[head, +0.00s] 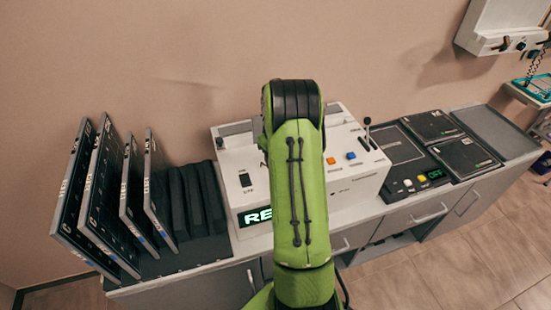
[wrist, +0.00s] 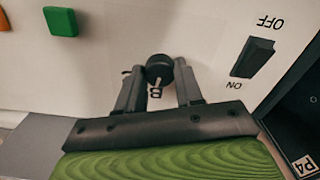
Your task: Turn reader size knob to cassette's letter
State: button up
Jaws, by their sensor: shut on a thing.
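The white reader (head: 348,190) stands on the counter, with a partly covered lit display reading "RE" (head: 258,216). In the wrist view, the dark round size knob (wrist: 158,66) sits on the reader's pale panel. My gripper (wrist: 159,80) is shut on the knob, one finger on each side. A letter B (wrist: 155,93) shows between the fingers, with a pale mark above it; other letters are hidden. In the head view my arm covers the knob. Several dark cassettes (head: 108,200) stand in a rack at left; their letters are hard to read.
An ON/OFF rocker switch (wrist: 253,58) is right of the knob in the wrist view. Green (wrist: 61,22) and orange buttons (head: 331,160) and a lever (head: 369,130) are also on the reader. Flat dark panels (head: 465,158) lie at right, near a small lit keypad (head: 418,182).

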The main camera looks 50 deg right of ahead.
jog(key=n, duration=0.3)
jog(key=shift+n, duration=0.4)
jog(key=n, duration=0.3)
jog(key=shift+n+b, duration=0.3)
jog(key=shift+b, duration=0.05)
jog(key=n+b, duration=0.1)
jog(key=n, duration=0.5)
jog(key=shift+n, duration=0.3)
jog(key=o, duration=1)
jog(key=shift+o, duration=0.2)
notch_tip(320, 180, up, 16)
jog(key=p, duration=0.2)
jog(key=shift+p, duration=0.3)
